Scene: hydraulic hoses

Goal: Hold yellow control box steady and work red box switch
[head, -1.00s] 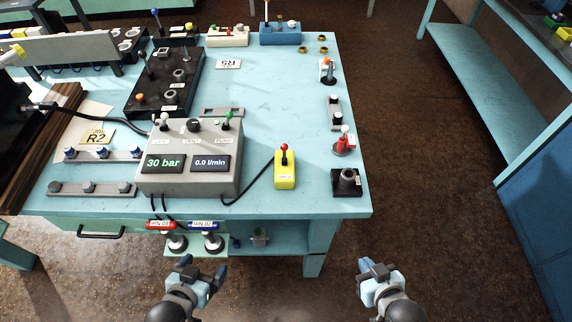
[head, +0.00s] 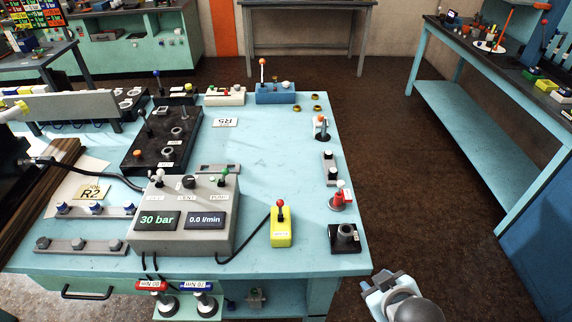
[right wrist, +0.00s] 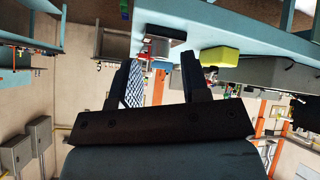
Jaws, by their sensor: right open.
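The yellow control box (head: 281,232) stands near the front edge of the light-blue table, with a red-knobbed lever upright on top. A black cable joins it to the grey console. It also shows, upside down, in the right wrist view (right wrist: 220,57). My right gripper (head: 374,284) is open and empty, in front of the table's front right corner, apart from the box. Its two fingers (right wrist: 161,68) spread with nothing between them in the right wrist view. My left gripper is out of view. I cannot make out a separate red box with a switch.
The grey console (head: 184,218) with two displays stands left of the yellow box. A black block (head: 344,238) and a red fitting (head: 339,201) stand to its right along the table edge. The middle of the table (head: 265,160) is clear. Another workbench (head: 440,95) stands at the right.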

